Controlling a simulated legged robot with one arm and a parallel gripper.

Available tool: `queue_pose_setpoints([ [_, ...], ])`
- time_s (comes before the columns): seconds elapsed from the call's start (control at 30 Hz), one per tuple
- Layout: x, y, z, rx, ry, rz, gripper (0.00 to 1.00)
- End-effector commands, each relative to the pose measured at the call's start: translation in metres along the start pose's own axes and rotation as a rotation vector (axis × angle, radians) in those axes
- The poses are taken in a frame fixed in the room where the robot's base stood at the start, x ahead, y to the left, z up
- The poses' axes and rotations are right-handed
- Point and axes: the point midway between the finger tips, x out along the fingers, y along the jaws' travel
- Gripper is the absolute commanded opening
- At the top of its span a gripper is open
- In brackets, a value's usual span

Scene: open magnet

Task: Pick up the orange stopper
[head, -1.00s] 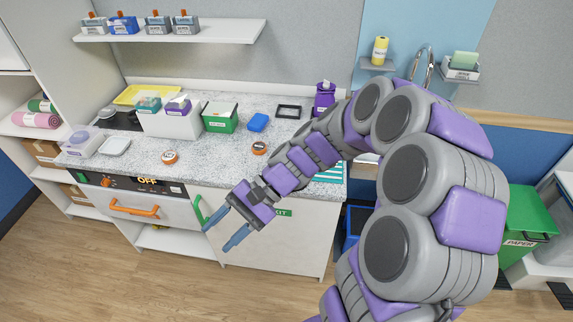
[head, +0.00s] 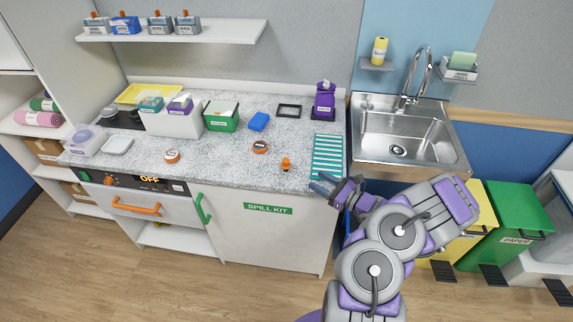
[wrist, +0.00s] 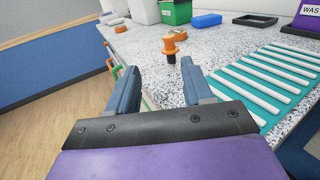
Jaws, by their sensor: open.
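The orange stopper (head: 286,164) stands on the speckled counter near its front edge, left of the teal striped mat (head: 327,157). In the wrist view the stopper (wrist: 171,47) has an orange knob above a dark lower part. It stands ahead of my gripper (wrist: 158,72), beyond and between the two blue-grey fingers. In the head view my gripper (head: 323,186) is at the counter's front edge, just below the mat and to the right of the stopper. It is open and empty, apart from the stopper.
Orange-and-white round items (head: 171,156) and (head: 260,147) lie on the counter. A blue block (head: 258,121), a green bin (head: 221,116) and a purple dispenser (head: 324,100) stand behind. The sink (head: 398,140) is at the right.

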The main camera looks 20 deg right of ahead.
Motion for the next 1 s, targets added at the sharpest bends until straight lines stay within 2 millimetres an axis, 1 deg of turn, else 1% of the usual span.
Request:
queue_pose_setpoints([
  [0.03,-0.006,-0.005,-0.007,0.013,0.006,-0.023,0.51],
  [0.07,-0.009,-0.007,-0.010,0.019,0.007,-0.033,0.51],
  [0.17,-0.008,-0.012,-0.016,0.028,0.010,-0.047,0.51],
  [0.27,0.007,-0.014,-0.017,0.028,0.009,-0.046,0.51],
  [0.6,0.074,-0.016,-0.017,0.024,0.010,-0.045,0.51],
  [0.7,0.091,-0.016,-0.016,0.023,0.011,-0.044,0.51],
  [0.8,0.102,-0.018,-0.016,0.023,0.010,-0.047,0.51],
  [1.0,0.112,-0.019,-0.015,0.025,0.008,-0.047,0.51],
])
